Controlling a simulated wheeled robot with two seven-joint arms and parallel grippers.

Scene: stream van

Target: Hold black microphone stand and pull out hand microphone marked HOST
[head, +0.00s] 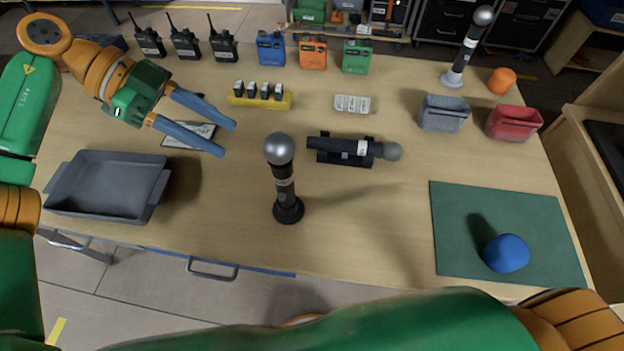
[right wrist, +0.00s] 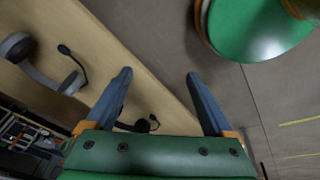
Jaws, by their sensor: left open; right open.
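A hand microphone (head: 280,155) with a grey ball head stands upright in a black microphone stand (head: 288,210) at the middle front of the table. A white label band is on its body, too small to read. A second microphone (head: 345,146) lies on a black cradle behind it to the right. A third microphone (head: 472,40) stands upright in a pale stand (head: 452,78) at the back right. My left gripper (head: 228,139) is open and empty above the table, left of the middle microphone. My right gripper (right wrist: 158,75) is open and empty, away from the microphones.
A grey tray (head: 108,212) lies at the left. A yellow holder (head: 242,100), a grey bin (head: 444,114) and a red bin (head: 513,124) stand farther back. The right wrist view shows a headset (right wrist: 40,70).

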